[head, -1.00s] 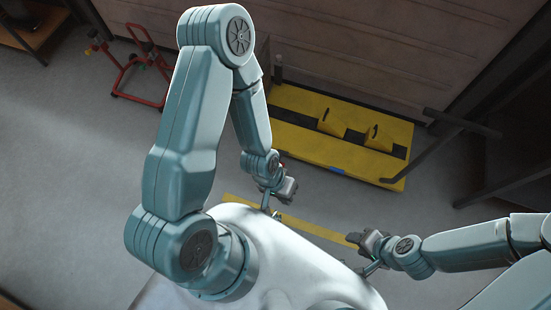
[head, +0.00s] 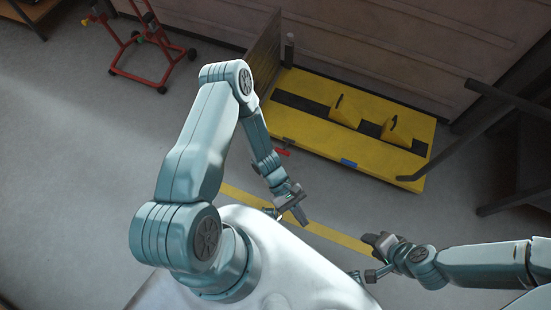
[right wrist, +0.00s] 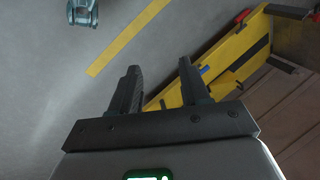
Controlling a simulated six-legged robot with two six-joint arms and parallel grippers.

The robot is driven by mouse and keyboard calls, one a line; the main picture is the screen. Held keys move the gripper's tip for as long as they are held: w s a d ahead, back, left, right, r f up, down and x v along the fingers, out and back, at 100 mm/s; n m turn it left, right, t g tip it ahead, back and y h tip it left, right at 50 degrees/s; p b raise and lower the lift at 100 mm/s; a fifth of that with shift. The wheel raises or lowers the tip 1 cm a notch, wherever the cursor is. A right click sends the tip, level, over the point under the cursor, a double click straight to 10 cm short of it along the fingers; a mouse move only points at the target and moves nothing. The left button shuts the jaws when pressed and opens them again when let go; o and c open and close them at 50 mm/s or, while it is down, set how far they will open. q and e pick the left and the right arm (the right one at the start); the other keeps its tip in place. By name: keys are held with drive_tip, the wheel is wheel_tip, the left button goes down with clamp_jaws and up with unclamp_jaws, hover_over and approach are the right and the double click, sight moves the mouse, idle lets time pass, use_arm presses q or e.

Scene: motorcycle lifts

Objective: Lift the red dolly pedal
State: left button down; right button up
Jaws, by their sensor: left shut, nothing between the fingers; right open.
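The red pedal (head: 283,152) is a small red piece at the near left corner of the yellow motorcycle lift (head: 310,143), low near the floor. A red piece (right wrist: 243,15) at the lift's edge in the right wrist view appears to be the same pedal. My left gripper (head: 303,216) is shut and empty, above the floor on the near side of the pedal and apart from it. My right gripper (head: 369,240) is farther right and nearer my body. Its fingers stand apart with nothing between them in the right wrist view (right wrist: 158,72).
A red wheeled stand (head: 150,50) is at the upper left. A dark upright panel (head: 264,62) stands at the lift's left end. Dark metal frames (head: 500,120) are at the right. Grey floor with a yellow stripe (head: 335,236) lies clear before the lift.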

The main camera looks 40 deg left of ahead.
use_arm(q)
drive_tip(key=w+a+f+n+t+h+b, duration=0.3)
drive_tip(key=w+f+n+t+b, duration=0.7)
drive_tip(key=w+f+t, duration=0.4)
drive_tip(key=w+a+f+n+t+y+b, duration=0.4)
drive_tip(key=w+a+f+n+t+y, duration=0.15)
drive_tip(key=a, duration=0.25)
drive_tip(key=s+a+f+n+t+y+b, duration=0.3)
drive_tip(key=s+a+f+n+y+b, duration=0.2)
drive_tip(key=s+a+f+n+y, duration=0.65)
drive_tip(key=m+y+b, duration=0.1)
drive_tip(key=m+y, duration=0.1)
approach(286, 146)
drive_tip(key=shift+w+a, duration=0.95)
drive_tip(key=shift+a, duration=0.7)
drive_tip(key=shift+f, duration=0.1)
use_arm(e)
wheel_tip(286, 146, down, 23)
drive_tip(key=w+t, duration=0.1)
drive_tip(key=w, duration=0.1)
drive_tip(key=shift+d+f+h, duration=0.2)
drive_tip(key=shift+d+h, duration=0.1)
drive_tip(key=shift+r, duration=0.15)
